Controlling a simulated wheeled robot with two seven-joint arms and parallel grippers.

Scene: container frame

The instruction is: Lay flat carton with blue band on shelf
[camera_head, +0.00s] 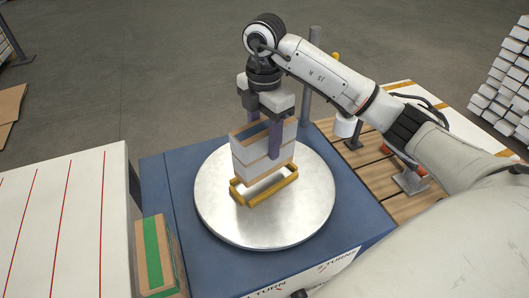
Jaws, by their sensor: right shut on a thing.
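My right gripper (263,142) is shut on a carton (262,160) with white faces, tan edges and a dark blue band on its top side. The carton is upright, not flat, over a yellow frame (265,192) on a round metal turntable (310,200). I cannot tell whether its lower edge touches the frame. The purple fingers clasp it from two sides and hide part of it. A white surface with red lines (60,220), possibly the shelf, lies at the left. My left gripper is not in view.
A tan carton with a green band (153,255) stands between the white surface and the blue turntable base (180,195). A grey post (312,80) rises behind the turntable. A slatted wooden surface (385,185) is at the right. White stacks (505,85) stand far right.

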